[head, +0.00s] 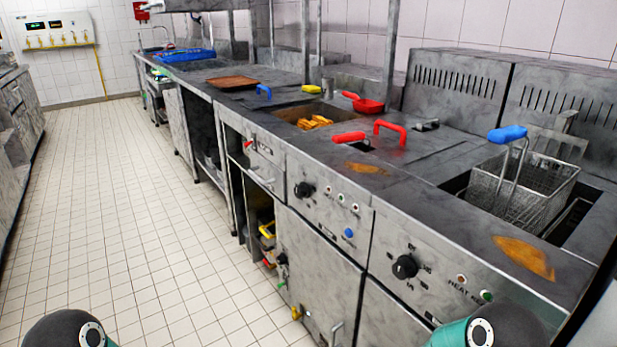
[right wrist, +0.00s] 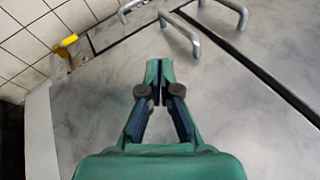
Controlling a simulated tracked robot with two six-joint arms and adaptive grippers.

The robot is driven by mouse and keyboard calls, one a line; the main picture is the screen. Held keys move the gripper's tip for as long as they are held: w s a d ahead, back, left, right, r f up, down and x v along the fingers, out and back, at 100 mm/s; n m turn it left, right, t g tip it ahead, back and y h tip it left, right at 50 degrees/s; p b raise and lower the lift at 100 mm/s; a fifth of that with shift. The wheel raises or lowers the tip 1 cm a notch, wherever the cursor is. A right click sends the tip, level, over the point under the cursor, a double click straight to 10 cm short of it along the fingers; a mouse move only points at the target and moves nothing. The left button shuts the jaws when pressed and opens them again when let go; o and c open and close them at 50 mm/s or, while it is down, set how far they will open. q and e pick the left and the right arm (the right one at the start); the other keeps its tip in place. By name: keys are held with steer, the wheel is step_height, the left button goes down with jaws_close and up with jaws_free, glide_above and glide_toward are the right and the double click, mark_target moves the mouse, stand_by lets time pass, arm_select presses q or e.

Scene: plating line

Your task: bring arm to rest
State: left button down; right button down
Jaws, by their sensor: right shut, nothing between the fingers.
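My right gripper (right wrist: 160,70) shows in the right wrist view, shut and empty, its fingertips together in front of grey metal cabinet doors (right wrist: 235,85). In the head view only rounded dark and teal parts of my two arms show at the bottom edge, one at the left and one at the right. Neither gripper shows in the head view. My left gripper is out of sight.
A steel counter with fryers runs along the right. A wire basket (head: 522,190) with a blue handle sits in the near fryer. Red handles, a red scoop (head: 369,105) and fried pieces (head: 314,122) lie farther back. The tiled floor (head: 130,215) at left is clear.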

steer(key=s+a+f+n+g+y, duration=0.1)
steer(key=s+n+g+y, duration=0.15)
steer(key=s+n, duration=0.6)
steer(key=s+a+f+n+g+y, duration=0.1)
steer(key=s+a+n+g+y, duration=0.15)
steer(key=s, duration=1.05)
step_height(320, 180, up, 21)
steer(key=n+p, duration=0.1)
steer(key=p, duration=2)
steer(key=shift+d+g+h, duration=0.4)
steer(key=shift+r, duration=0.1)
